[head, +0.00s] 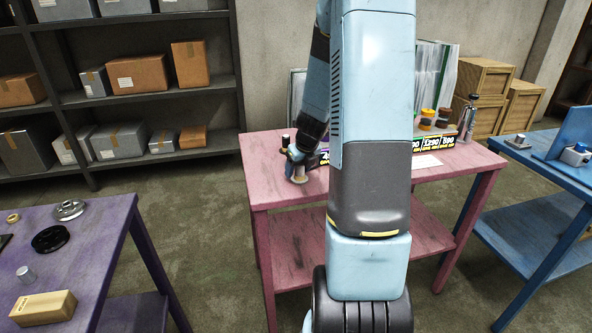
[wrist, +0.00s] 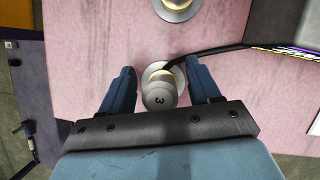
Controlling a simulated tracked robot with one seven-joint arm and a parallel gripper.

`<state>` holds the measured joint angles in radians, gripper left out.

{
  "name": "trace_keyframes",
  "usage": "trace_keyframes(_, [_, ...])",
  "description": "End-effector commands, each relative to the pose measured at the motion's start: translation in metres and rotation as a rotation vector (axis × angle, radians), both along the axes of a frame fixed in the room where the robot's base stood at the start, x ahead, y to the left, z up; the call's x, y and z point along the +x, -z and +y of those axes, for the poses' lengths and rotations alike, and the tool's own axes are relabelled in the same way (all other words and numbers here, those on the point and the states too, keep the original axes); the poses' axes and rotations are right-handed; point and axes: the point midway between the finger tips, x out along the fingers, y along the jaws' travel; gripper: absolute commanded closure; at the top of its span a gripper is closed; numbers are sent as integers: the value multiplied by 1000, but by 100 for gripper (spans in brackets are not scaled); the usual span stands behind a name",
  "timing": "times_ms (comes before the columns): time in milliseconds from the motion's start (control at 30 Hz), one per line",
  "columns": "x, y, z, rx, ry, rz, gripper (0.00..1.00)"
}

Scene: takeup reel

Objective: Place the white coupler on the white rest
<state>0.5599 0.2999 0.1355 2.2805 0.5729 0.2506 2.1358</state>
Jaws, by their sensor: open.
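The cylinder appears to stand on a round pale base (wrist: 150,70) on the pink table; this may be the white coupler, but I cannot tell for sure. Neither finger visibly touches it. A second round pale base (wrist: 177,5) lies farther off, cut by the top edge. In the head view my gripper (head: 297,157) is low over the pink table's left end, with a pale round base (head: 299,179) beneath it. Which base is the white rest is unclear.
A black strip (wrist: 215,51) runs right from the cylinder's base. The pink table (head: 270,165) also bears price signs (head: 445,142), small jars (head: 427,119) and a white sheet (head: 427,161). A purple table (head: 95,245) stands left, a blue table (head: 535,172) right.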

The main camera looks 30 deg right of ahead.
Motion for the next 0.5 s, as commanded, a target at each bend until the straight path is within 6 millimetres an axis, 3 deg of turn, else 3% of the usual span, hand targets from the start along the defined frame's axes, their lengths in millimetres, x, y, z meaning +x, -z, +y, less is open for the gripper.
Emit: trace_keyframes(500, [-25,-65,0,-2,-2,-3,38])
